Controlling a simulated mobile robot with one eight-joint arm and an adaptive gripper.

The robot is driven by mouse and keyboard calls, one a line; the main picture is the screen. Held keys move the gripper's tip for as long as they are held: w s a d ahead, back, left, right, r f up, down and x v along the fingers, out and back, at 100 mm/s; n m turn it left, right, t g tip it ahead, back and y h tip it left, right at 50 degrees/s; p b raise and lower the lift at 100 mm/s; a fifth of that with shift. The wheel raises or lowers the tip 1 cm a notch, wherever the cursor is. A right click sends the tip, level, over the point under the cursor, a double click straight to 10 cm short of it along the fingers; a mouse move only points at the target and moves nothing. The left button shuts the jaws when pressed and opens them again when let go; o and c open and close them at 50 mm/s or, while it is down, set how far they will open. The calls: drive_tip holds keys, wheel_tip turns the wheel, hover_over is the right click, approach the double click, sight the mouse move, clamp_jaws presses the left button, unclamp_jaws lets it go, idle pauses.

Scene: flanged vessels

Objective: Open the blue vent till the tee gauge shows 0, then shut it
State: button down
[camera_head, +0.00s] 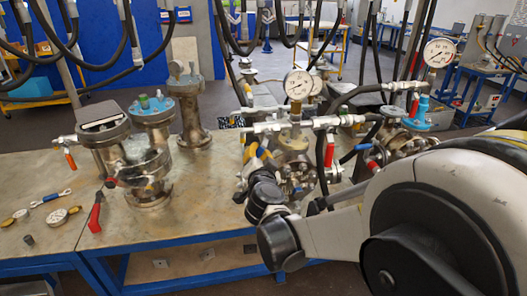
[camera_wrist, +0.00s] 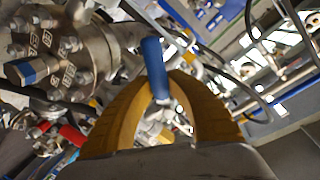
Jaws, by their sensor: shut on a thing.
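My gripper (camera_wrist: 165,85) has its two yellow fingers closed around a blue lever (camera_wrist: 153,62), the blue vent's handle by its colour. The lever's upper end stands out above the fingertips. In the head view my gripper (camera_head: 257,158) is beside the flanged vessel (camera_head: 291,146) in the middle of the bench, and my arm covers part of that area. Another gauge (camera_head: 440,52) stands above the blue-topped fitting at the right. I cannot read the needles surely, nor tell which is the tee gauge.
Red levers (camera_head: 329,150) and hoses crowd the vessel's right side. Flanged vessels (camera_head: 152,165) stand at the bench's left, with a red lever (camera_head: 95,213) near the front. Loose tools (camera_head: 50,198) lie far left. The bench's left-middle front (camera_head: 200,205) is clear.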

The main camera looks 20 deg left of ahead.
drive_tip(key=m, duration=0.1)
drive_tip(key=a+r+m+p, duration=0.1)
drive_tip(key=m, duration=0.1)
drive_tip(key=s+r+m+g, duration=0.1)
drive_tip(key=shift+a+r+m+y+p, duration=0.15)
drive_tip(key=shift+a+m+y+p, duration=0.05)
drive_tip(key=shift+m+y+p, duration=0.2)
drive_tip(key=shift+a+r+m+g+y+p, duration=0.15)
drive_tip(key=shift+r+m+y+p, duration=0.25)
drive_tip(key=shift+m, duration=0.55)
drive_tip(key=shift+a+r+m+g+y+p, duration=0.15)
drive_tip(key=shift+r+m, duration=0.45)
drive_tip(key=shift+m, duration=0.35)
drive_tip(key=shift+d, duration=0.1)
drive_tip(key=c, duration=1.3)
unclamp_jaws()
drive_tip(key=shift+s+d, duration=0.1)
drive_tip(key=shift+s, duration=0.05)
drive_tip(key=v, duration=1.1)
drive_tip(key=shift+s+d+r, duration=0.2)
drive_tip(key=shift+s+d, duration=0.05)
drive_tip(key=shift+s, duration=0.05)
